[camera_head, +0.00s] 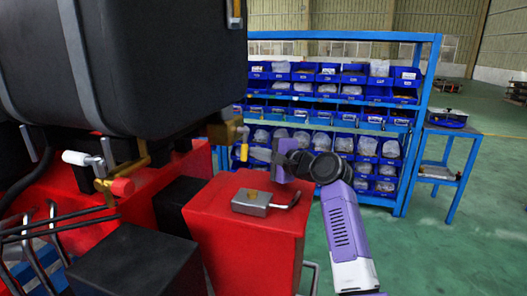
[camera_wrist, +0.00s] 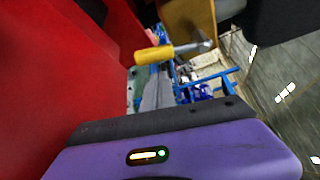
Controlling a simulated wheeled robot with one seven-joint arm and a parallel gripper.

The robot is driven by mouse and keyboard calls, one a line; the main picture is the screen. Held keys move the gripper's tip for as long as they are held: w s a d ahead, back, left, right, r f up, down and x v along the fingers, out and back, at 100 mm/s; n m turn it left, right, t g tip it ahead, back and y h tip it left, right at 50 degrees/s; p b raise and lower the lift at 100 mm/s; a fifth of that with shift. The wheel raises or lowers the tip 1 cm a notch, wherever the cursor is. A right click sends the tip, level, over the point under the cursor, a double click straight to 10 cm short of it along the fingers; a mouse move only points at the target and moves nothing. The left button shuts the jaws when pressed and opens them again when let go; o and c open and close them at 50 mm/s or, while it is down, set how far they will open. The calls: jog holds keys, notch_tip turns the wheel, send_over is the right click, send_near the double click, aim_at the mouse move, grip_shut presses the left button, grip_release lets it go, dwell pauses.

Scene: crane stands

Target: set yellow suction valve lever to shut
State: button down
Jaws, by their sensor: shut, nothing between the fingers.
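The yellow suction valve lever (camera_wrist: 153,55) shows in the wrist view as a yellow grip on a grey metal stem. The stem runs right to below a brass-coloured block (camera_wrist: 188,25). In the head view the lever's yellow end (camera_head: 244,153) hangs below the brass valve (camera_head: 225,131), under the dark tank. My gripper (camera_wrist: 155,90) is shut and empty. Its grey fingers point toward the yellow grip and appear just below it in the wrist view; I cannot tell if they touch. In the head view my purple wrist stands right of the valve, beyond the red cabinet.
A red cabinet (camera_head: 245,218) carries a grey metal box with a bent handle (camera_head: 262,202). The dark tank (camera_head: 150,65) overhangs at upper left. Blue bin shelves (camera_head: 340,100) stand behind; green floor at right is open.

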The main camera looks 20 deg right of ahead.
jog(key=shift+s+a+r, duration=0.15)
jog(key=shift+s+a, duration=0.45)
jog(key=shift+s+a+r+p, duration=0.1)
jog(key=shift+r+p, duration=0.1)
jog(key=shift+p, duration=0.55)
